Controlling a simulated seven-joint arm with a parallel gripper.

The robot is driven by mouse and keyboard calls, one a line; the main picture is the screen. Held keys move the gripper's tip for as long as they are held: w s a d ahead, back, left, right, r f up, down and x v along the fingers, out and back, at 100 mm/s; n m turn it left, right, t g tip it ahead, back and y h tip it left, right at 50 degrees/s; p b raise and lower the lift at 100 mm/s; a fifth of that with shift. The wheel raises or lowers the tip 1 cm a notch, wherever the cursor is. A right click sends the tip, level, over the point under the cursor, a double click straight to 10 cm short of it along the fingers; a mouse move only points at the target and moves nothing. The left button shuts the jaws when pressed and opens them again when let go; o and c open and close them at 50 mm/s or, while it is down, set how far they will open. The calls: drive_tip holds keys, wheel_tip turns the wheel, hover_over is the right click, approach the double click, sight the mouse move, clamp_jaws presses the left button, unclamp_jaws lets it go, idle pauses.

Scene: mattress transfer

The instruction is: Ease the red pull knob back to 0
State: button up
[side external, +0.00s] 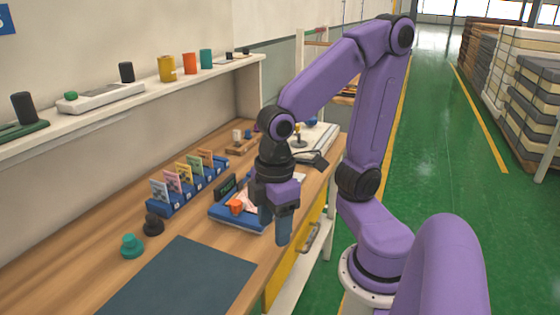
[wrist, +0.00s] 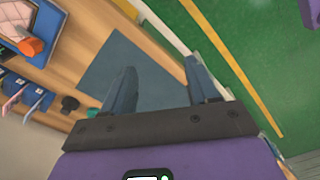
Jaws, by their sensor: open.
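An orange-red knob (side external: 236,207), which looks like the red pull knob, sits on a blue tray-like unit (side external: 232,222) with a small dark panel (side external: 224,187) and a pale pink piece. No scale or 0 mark is readable. In the wrist view the knob (wrist: 30,46) is at the upper left, on the blue-edged unit (wrist: 50,22). My gripper (side external: 274,228) points down near the table's front edge, to the right of the knob and apart from it. In the wrist view my gripper (wrist: 160,68) has its fingers spread with nothing between them.
A dark mat (side external: 185,280) lies at the front. Green (side external: 132,246) and black (side external: 153,224) knobs stand behind it. A blue card rack (side external: 187,190) stands left of the unit. A shelf (side external: 120,112) with several items runs along the wall. A drawer handle (side external: 315,237) juts from the bench front.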

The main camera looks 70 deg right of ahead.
drive_tip(key=w+d+r+m, duration=0.2)
drive_tip(key=w+d+m, duration=0.25)
drive_tip(key=w, duration=0.65)
drive_tip(key=w+d+r+m, duration=0.25)
drive_tip(key=w+d, duration=0.35)
drive_tip(key=w, duration=0.4)
drive_tip(key=w+d+m, duration=0.3)
drive_tip(key=d, duration=0.4)
drive_tip(key=w+d+m, duration=0.2)
drive_tip(key=w+d, duration=0.1)
drive_tip(key=d, duration=0.5)
drive_tip(key=s+d+f+m, duration=0.1)
drive_tip(key=s+d+m, duration=0.2)
drive_tip(key=d, duration=0.9)
drive_tip(key=s+d+f+m, duration=0.1)
drive_tip(key=s+d+m, duration=0.2)
drive_tip(key=d, duration=0.9)
wheel_tip(320, 180, down, 17)
drive_tip(key=shift+s+f, duration=0.1)
clamp_jaws()
